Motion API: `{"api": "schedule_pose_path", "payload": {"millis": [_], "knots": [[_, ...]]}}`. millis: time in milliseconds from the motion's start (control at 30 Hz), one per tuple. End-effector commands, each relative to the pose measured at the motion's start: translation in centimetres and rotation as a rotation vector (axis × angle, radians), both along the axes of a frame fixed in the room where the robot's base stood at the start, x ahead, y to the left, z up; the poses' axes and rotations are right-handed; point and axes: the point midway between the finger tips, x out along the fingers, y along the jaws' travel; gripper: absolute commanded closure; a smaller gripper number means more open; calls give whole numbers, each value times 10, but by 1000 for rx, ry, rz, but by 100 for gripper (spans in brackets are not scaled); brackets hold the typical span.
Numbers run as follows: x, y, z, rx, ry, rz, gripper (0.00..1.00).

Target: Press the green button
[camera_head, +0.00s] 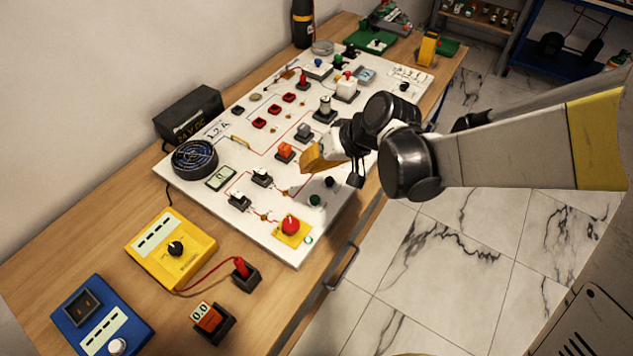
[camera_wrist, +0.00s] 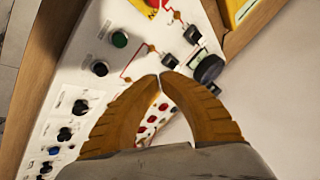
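The green button (camera_head: 314,200) is a small dark green cap near the front edge of the white panel (camera_head: 265,238), just behind and right of the red mushroom button (camera_head: 291,226). In the wrist view the green button (camera_wrist: 120,39) shows at the upper left, clear of the fingers. My gripper (camera_head: 308,168) has orange fingers and hangs over the panel, apart from the green button and deeper into the panel. In the wrist view my gripper (camera_wrist: 160,77) has its fingertips together, with nothing seen between them.
A black button (camera_head: 329,182) sits beside the green one. An orange-topped switch (camera_head: 285,151) and several other switches stand on the panel. A yellow meter box (camera_head: 170,249) and a blue box (camera_head: 104,318) lie on the wooden table. The floor right of the table is clear.

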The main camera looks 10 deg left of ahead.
Motion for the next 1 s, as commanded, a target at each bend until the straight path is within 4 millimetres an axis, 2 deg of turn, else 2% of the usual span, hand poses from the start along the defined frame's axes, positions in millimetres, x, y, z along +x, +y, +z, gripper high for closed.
{"api": "schedule_pose_path", "payload": {"millis": [367, 567, 900, 1000], "knots": [[0, 0, -8, -1, 0, 0, 100], [0, 0, -29, 0, -1, -1, 100], [0, 0, -78, 0, -1, -1, 100], [0, 0, -86, -1, 0, 0, 100]]}}
